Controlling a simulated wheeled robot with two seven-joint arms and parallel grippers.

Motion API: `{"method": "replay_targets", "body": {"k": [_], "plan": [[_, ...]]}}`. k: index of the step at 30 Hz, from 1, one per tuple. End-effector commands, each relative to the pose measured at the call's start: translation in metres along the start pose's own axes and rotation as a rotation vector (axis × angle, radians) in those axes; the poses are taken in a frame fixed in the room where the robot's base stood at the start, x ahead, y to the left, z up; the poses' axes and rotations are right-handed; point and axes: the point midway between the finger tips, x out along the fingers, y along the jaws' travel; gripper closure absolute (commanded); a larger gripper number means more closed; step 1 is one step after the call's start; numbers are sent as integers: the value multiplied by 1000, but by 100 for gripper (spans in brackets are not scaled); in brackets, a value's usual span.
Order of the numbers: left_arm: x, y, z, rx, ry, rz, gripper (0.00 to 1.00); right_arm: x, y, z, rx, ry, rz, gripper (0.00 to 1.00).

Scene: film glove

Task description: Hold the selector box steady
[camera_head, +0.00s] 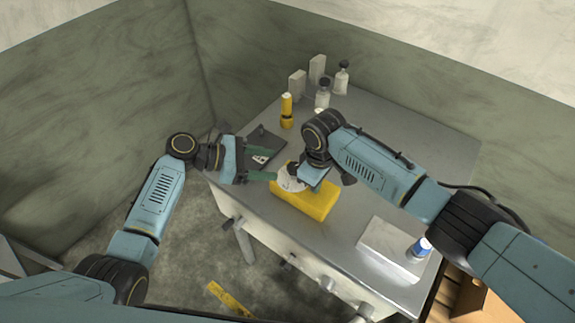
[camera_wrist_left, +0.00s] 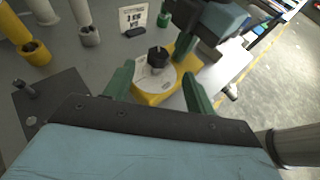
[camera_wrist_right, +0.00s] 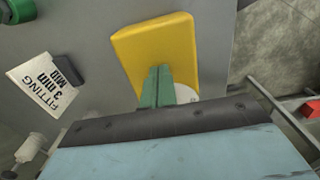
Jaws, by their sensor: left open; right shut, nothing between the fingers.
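The selector box is a yellow block (camera_head: 312,203) on the grey table, with a white dial and a black knob (camera_wrist_left: 158,57) on top. My left gripper (camera_head: 272,164) is open at the box's left end. In the left wrist view its green fingers appear on either side of the box (camera_wrist_left: 150,98); I cannot tell whether they touch it. My right gripper (camera_wrist_right: 158,72) is shut and empty, its fingertips over the yellow box (camera_wrist_right: 160,40). In the head view the right wrist hides these fingertips. The white dial (camera_wrist_right: 185,93) is partly hidden behind its fingers.
A dark plate (camera_head: 268,141) lies beyond my left gripper. A yellow cylinder (camera_head: 286,112), bottles (camera_head: 341,79) and pale blocks (camera_head: 317,68) stand at the back. A white box (camera_head: 385,248) and a blue-white cylinder (camera_head: 420,246) are at the right. A printed card (camera_wrist_right: 42,85) stands nearby.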

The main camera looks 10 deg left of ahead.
Motion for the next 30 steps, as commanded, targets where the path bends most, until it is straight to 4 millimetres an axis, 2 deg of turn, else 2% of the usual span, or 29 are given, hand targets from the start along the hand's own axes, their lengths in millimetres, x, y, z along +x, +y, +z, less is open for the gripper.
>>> {"method": "replay_targets", "body": {"k": [1, 3, 9, 14, 22, 30], "plan": [[12, 0, 1, -1, -2, -2, 45, 8, -2, 5, 2, -14, -7, 100], [25, 0, 0, -1, -2, -2, 45, 8, -2, 5, 2, -14, -7, 100], [53, 0, 0, -1, -1, -1, 45, 8, -2, 5, 2, -14, -7, 100], [62, 0, 0, 0, 0, -1, 45, 8, -2, 5, 2, -14, -7, 100], [63, 0, -1, 1, 0, 0, 45, 8, -2, 5, 2, -14, -6, 100], [63, 0, -1, 0, 0, -1, 79, 8, -2, 5, 2, -14, -6, 100]]}}
